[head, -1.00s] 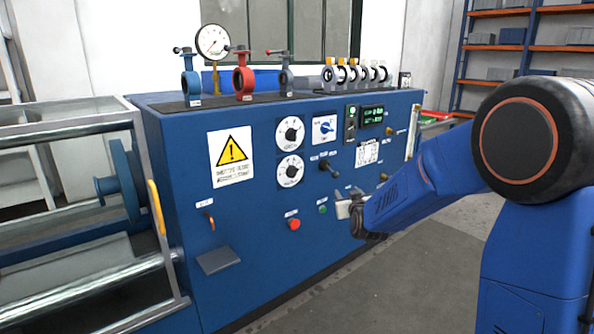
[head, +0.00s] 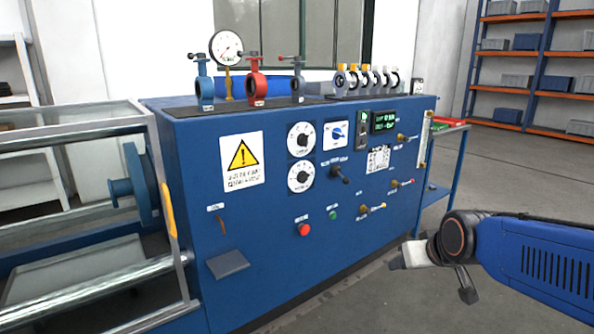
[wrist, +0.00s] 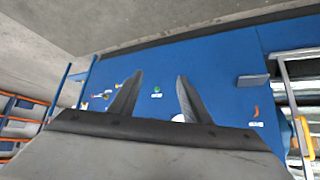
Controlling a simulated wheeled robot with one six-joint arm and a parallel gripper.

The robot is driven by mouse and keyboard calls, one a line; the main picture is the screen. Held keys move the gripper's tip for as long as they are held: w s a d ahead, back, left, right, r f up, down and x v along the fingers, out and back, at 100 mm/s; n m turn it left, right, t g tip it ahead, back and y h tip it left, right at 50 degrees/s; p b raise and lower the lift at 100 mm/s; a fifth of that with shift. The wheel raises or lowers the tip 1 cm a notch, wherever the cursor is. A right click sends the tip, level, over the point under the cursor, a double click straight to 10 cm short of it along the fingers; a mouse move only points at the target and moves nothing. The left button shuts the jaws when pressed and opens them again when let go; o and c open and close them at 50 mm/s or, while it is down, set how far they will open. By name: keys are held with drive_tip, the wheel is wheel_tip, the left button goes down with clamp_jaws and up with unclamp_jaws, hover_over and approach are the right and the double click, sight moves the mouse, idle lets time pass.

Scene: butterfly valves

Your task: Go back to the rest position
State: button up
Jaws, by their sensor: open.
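My gripper shows at the bottom of the wrist view (wrist: 155,97), its two dark fingers spread apart with nothing between them. In the head view my arm reaches in from the right, and the gripper end is over the floor in front of the machine's right part, clear of the panel. The fingertips are hard to make out there. The blue test machine (head: 260,265) stands ahead. On its top are a blue butterfly valve (head: 206,88), a red one (head: 256,84) and a grey-blue one (head: 297,88).
The panel carries a red button (head: 303,230), a green button (head: 334,215), a black lever (head: 341,174) and several small brass valves. A railed frame (head: 80,140) stands at the left. Shelves (head: 530,70) are at the back right. Grey floor (head: 390,300) is free in front.

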drive_tip(key=s+d+f+g, duration=0.1)
drive_tip(key=s, duration=0.5)
drive_tip(key=s+f+g, duration=0.1)
drive_tip(key=s, duration=0.5)
drive_tip(key=s+d+f+m+g, duration=0.1)
drive_tip(key=s, duration=0.6)
drive_tip(key=shift+d+f+g+h, duration=0.3)
drive_tip(key=shift+h, duration=0.1)
drive_tip(key=shift+c, duration=0.4)
